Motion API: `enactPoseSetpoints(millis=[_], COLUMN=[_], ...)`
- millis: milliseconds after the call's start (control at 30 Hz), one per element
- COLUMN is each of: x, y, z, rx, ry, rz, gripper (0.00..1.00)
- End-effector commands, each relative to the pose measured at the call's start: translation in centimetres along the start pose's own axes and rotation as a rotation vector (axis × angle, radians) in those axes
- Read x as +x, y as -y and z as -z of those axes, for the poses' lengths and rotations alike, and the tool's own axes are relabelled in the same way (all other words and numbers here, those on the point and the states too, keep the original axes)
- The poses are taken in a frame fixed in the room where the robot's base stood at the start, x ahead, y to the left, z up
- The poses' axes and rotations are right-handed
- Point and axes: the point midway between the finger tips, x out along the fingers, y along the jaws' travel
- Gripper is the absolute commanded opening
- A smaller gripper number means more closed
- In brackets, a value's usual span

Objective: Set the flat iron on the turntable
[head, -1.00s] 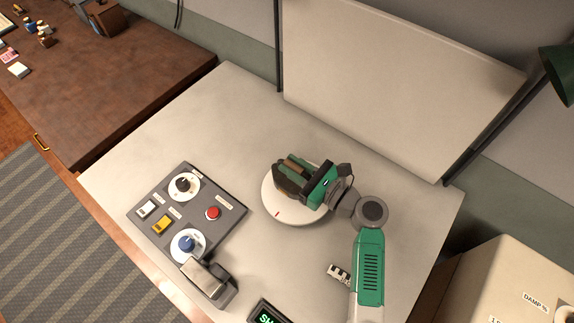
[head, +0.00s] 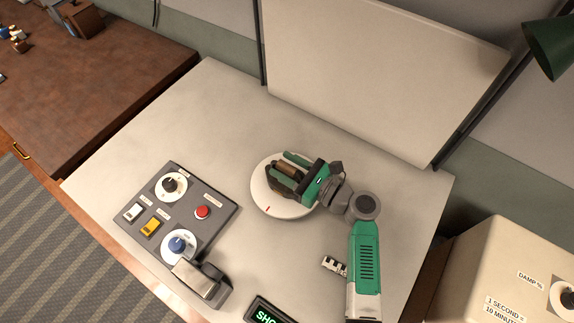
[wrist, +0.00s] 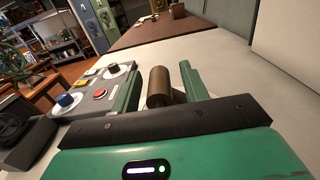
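The flat iron, with a brown rounded handle (head: 287,168) and a dark body mostly hidden under my gripper, is over the white round turntable (head: 285,209) and appears to rest on it. The turntable has a red mark at its front edge. My green gripper (head: 290,172) is low over the turntable with its fingers apart, one on each side of the handle. In the wrist view the handle (wrist: 159,84) stands between the two green fingers (wrist: 158,90), with a clear gap on the right. The iron's contact with the disc is hidden.
A grey control panel (head: 213,222) with dials, switches and a red button lies left of the turntable. A lit sign (head: 268,312) is at the front. A cream board (head: 385,75) stands behind, and a beige box (head: 500,275) is at right. The tabletop behind the panel is clear.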

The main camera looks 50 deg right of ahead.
Motion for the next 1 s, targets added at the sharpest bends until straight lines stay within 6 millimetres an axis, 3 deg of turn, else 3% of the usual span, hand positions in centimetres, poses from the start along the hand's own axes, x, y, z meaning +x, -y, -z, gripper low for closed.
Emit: enactPoseSetpoints(millis=[267, 700, 833, 1000], x=[-0.3, -10.2, -11.7, -12.1], y=[0.0, 0.0, 0.0, 0.0], z=[-0.3, -0.3, -0.3, -0.3], rx=[0.000, 0.000, 0.000, 0.000], ry=[-0.001, -0.001, 0.000, 0.000], rz=[0.001, 0.002, 0.001, -0.001], gripper=[0.44, 0.44, 0.44, 0.44])
